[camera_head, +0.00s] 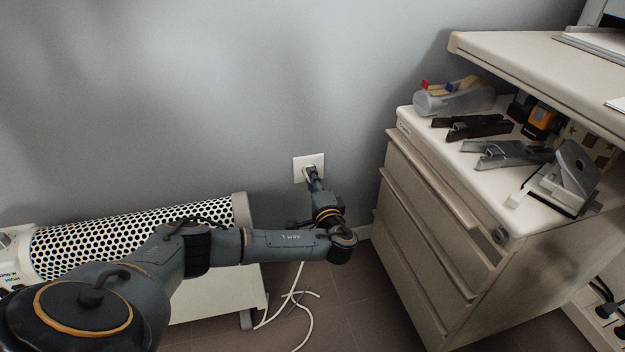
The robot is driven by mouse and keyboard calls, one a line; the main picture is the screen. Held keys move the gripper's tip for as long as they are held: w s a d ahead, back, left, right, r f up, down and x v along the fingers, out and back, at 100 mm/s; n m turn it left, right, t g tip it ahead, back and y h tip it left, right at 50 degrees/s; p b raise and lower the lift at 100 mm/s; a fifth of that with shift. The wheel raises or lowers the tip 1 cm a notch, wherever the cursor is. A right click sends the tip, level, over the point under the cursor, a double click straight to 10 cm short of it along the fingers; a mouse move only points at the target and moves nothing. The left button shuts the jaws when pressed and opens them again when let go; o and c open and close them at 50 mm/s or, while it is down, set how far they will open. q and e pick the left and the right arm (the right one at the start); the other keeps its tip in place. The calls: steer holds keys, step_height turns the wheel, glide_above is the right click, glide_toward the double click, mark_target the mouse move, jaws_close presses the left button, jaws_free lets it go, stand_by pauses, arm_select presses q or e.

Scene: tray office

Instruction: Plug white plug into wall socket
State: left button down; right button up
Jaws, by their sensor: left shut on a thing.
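The white wall socket (302,164) is a square plate on the grey wall, a little above the floor. My left gripper (311,172) is at the socket's lower right part, in front of its face. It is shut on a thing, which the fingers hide. A white cord (299,283) hangs below the gripper and curls on the floor. The white plug itself cannot be made out, nor whether its pins are in the socket. My right gripper is not in view.
A white heater with a perforated cover (130,236) stands left, below my arm. A drawer cabinet (428,235) stands right, with a tape dispenser (455,99), staplers and a hole punch (566,180) on top. A desk edge (535,62) overhangs it. Floor shows between heater and cabinet.

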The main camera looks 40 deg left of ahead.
arm_select(q)
steer(key=shift+w+a+r, duration=0.1)
steer(key=shift+w+a, duration=0.3)
steer(key=shift+a, duration=0.05)
stand_by(1.1)
stand_by(0.5)
steer(key=c, duration=1.1)
jaws_free()
steer(key=shift+o, duration=0.2)
